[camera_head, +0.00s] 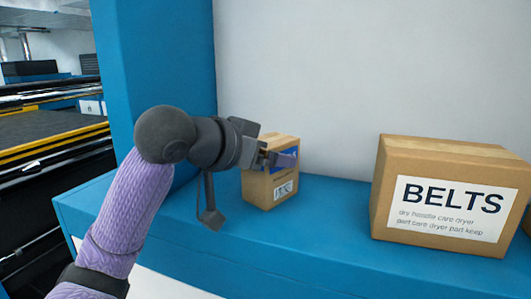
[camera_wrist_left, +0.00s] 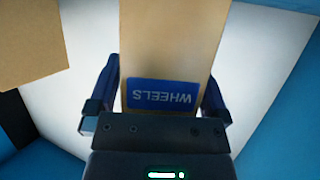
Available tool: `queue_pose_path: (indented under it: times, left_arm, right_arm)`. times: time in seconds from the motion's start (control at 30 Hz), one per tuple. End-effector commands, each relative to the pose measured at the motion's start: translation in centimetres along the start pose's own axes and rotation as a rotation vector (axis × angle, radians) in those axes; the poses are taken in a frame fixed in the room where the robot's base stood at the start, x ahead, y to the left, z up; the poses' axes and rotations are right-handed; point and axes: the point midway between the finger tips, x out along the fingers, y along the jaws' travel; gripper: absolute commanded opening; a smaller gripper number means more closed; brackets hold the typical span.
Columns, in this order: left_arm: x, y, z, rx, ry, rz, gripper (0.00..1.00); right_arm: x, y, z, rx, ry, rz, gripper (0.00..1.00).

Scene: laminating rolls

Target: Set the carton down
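The small brown carton (camera_head: 268,193) stands upright at the blue shelf, close to the white back wall. No clear gap shows under it, but I cannot tell whether its base bears fully on the shelf. In the left wrist view the carton (camera_wrist_left: 172,40) fills the space between my fingers, with a blue WHEELS label upside down. My left gripper (camera_head: 281,158) reaches across its upper part, one finger along each side, shut on it. The gripper (camera_wrist_left: 160,100) hides part of the carton. My right gripper is not in view.
A larger brown BELTS box (camera_head: 450,195) stands on the blue shelf (camera_head: 325,215) to the right, with bare shelf between it and the carton. A blue upright panel (camera_head: 160,60) rises at the left. Dark machinery (camera_head: 50,130) with yellow edges lies beyond.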

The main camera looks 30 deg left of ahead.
Motion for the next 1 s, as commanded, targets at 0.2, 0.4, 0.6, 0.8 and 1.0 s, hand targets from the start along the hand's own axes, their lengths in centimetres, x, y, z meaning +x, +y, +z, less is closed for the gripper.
queue_pose_path:
  times: [0.2, 0.4, 0.6, 0.8, 1.0]
  left_arm:
    - [-0.3, 0.0, -0.2, 0.0, 0.001, -0.001, 1.0]
    - [-4.8, -0.1, 0.2, 0.004, 0.006, -0.006, 1.0]
    - [-10.0, -0.1, 0.0, 0.002, 0.004, -0.005, 1.0]
    - [-12.1, 0.0, -0.1, 0.0, 0.001, -0.001, 1.0]
    - [-12.1, 0.0, -0.2, 0.0, 0.0, 0.0, 1.0]
  right_arm:
    - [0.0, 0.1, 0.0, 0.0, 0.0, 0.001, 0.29]
    - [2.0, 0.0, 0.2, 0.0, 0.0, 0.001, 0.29]
    - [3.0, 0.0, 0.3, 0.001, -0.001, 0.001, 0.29]
    - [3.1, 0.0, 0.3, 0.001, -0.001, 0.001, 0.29]
    - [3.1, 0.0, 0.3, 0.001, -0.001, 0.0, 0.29]
